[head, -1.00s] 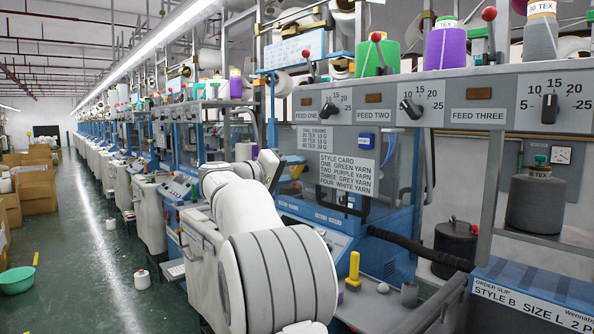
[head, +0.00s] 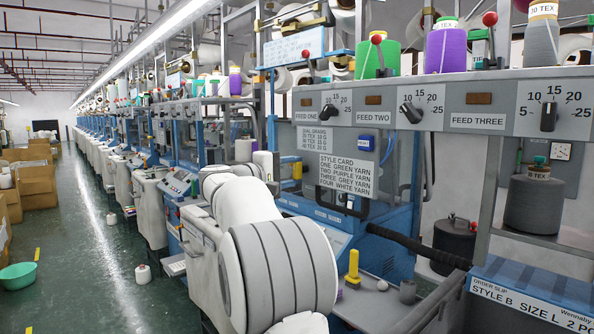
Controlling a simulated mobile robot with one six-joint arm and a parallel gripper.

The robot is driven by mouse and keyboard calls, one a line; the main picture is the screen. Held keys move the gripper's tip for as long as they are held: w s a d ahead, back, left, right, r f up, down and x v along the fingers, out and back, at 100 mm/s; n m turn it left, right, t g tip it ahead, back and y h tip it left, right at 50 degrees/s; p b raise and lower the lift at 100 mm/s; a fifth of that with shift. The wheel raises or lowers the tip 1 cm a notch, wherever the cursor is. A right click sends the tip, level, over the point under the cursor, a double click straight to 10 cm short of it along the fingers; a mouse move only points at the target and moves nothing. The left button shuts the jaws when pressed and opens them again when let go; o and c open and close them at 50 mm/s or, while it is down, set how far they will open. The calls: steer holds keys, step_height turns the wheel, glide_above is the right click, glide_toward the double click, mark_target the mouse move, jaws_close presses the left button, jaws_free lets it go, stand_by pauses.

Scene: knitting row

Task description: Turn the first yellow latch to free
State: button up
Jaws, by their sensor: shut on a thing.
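My white arm (head: 262,215) reaches forward to the machine front on the left of the style card. My gripper is not visible; it seems to be hidden behind the arm. Small yellow parts (head: 297,171) show at the machine's left window, just right of the far end of my arm. I cannot tell whether one of them is the first yellow latch or how it is turned. A yellow upright handle-like piece (head: 353,268) stands on the grey shelf at the lower middle, apart from my arm.
The style card (head: 347,176) and a black handle (head: 343,205) are on the machine front. A black hose (head: 420,248) and a dark round canister (head: 454,245) are on the right. Feed dials (head: 411,111) line the panel above. The green floor aisle (head: 95,250) is open at left.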

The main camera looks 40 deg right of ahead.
steer(key=shift+w+a+f, duration=0.1)
steer(key=shift+f, duration=0.1)
steer(key=o, duration=0.8)
steer(key=shift+w+a+r, duration=0.1)
steer(key=shift+a, duration=0.1)
steer(key=shift+o, duration=0.9)
steer(key=shift+d, duration=0.15)
steer(key=a+b, duration=0.1)
steer(key=a, duration=0.7)
steer(key=shift+s, duration=0.4)
